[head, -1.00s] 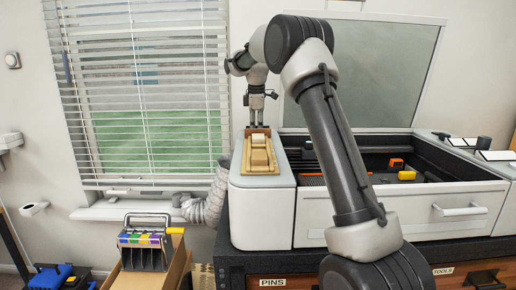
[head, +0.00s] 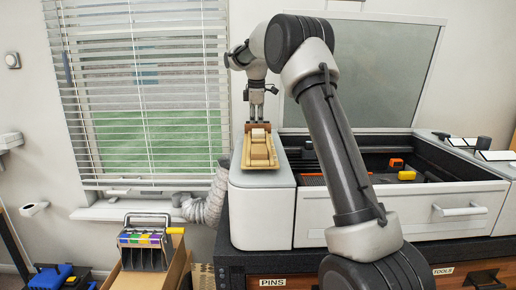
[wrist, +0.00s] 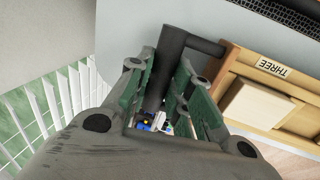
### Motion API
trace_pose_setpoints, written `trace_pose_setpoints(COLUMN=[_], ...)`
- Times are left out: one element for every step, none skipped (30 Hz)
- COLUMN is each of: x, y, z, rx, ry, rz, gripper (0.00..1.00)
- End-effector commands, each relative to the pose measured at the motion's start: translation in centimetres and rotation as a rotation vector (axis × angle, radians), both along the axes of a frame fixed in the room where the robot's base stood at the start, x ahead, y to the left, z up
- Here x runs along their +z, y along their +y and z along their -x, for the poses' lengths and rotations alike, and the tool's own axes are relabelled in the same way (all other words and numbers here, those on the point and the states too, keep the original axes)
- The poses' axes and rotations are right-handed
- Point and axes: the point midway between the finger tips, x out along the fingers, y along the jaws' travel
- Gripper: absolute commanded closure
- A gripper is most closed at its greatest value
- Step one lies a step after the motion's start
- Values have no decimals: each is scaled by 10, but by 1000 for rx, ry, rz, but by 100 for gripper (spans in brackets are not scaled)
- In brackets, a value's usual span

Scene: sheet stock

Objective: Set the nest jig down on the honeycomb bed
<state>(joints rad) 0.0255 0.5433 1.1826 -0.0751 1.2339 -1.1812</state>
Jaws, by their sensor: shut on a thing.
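The nest jig (head: 262,161) is a tan wooden tray with a paler raised block and a brown upright end. It is over the white left top of the machine in the head view; I cannot tell if it clears the surface. In the wrist view the jig (wrist: 229,91) carries a label reading THREE and has a dark bar handle. My gripper (head: 257,119) is above the jig's far end. In the wrist view my gripper's (wrist: 173,80) green-padded fingers are shut around the handle. The honeycomb bed inside the open machine (head: 313,181) is mostly hidden by the front wall and my arm.
An orange block (head: 396,163) and a yellow block (head: 406,175) are inside the machine. Its raised glass lid (head: 390,75) stands behind. A cardboard box (head: 176,275) with a coloured rack (head: 146,250) is at the lower left. A window with blinds (head: 150,60) is to the left.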

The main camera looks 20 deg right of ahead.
Motion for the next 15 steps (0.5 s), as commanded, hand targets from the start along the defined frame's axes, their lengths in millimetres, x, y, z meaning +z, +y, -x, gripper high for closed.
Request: trace_pose_setpoints(x=[4,5,8,9,11,13,14,16,18,20,22,24,25,27,29], y=[0,0,0,0,0,0,0,0,0,0,0,0,0,0,0], z=[0,0,0,0,0,0,0,0,0,-1,-1,0,0,0,0], rx=[0,0,0,0,0,0,0,0,0,0,0,0,0,0,0], ry=[-1,-2,-3,-3,-2,-2,-1,-2,-2,-3,-3,-2,-1,-1,-2], rz=[0,0,0,0,0,0,0,0,0,0,0,0,0,0,0], gripper=[100,100,100,100,100,100,100,100,100,100,100,100,100,100,100])
